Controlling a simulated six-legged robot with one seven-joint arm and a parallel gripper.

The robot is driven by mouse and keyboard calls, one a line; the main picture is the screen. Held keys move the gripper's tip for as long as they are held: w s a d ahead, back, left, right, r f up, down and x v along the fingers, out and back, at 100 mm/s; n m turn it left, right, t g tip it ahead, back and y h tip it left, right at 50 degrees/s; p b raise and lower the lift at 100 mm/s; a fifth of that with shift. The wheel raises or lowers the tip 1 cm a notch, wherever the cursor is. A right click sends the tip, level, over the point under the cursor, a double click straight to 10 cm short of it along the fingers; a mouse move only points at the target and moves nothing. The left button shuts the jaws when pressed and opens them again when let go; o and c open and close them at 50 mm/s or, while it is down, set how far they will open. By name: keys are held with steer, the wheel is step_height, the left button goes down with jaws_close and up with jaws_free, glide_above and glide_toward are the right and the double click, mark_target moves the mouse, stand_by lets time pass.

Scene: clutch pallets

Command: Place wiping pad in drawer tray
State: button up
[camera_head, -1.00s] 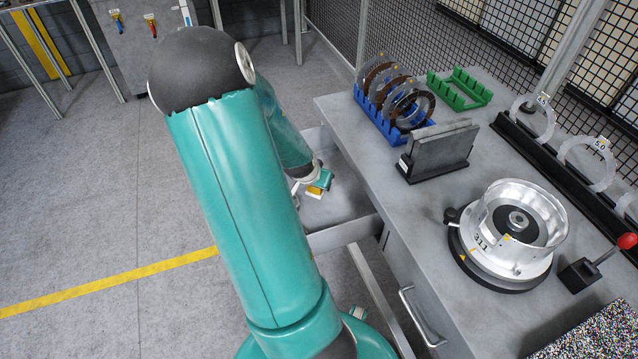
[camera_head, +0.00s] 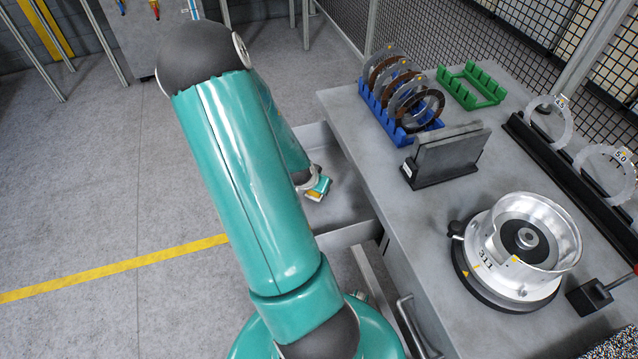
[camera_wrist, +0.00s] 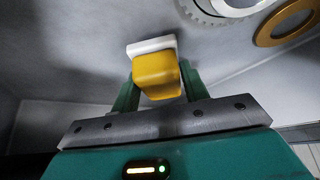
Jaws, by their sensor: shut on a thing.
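My gripper (camera_wrist: 157,82) is shut on the wiping pad (camera_wrist: 156,76), a yellow block with a white base, held between green fingers in the wrist view. In the head view my gripper (camera_head: 318,187) is small and partly hidden behind my arm. It is over the open drawer tray (camera_head: 345,234), which is grey and pulled out from the bench's left side. In the wrist view the pad's white base faces the grey tray floor (camera_wrist: 85,60). I cannot tell whether it touches.
In the wrist view, a toothed pale ring (camera_wrist: 215,12) and a brown ring (camera_wrist: 290,22) lie beyond the pad to the right. The bench holds a blue rack of discs (camera_head: 400,95), a green rack (camera_head: 471,86), a dark plate holder (camera_head: 445,157) and a metal housing (camera_head: 525,245).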

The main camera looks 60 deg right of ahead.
steer(key=shift+s+f, duration=0.15)
steer(key=shift+f, duration=0.65)
steer(key=o, duration=1)
steer(key=shift+c, duration=0.2)
steer(key=shift+a+r, duration=0.1)
steer(key=shift+r, duration=0.35)
steer(key=v, duration=1.1)
steer(key=shift+a+r, duration=0.1)
steer(key=shift+r, duration=0.05)
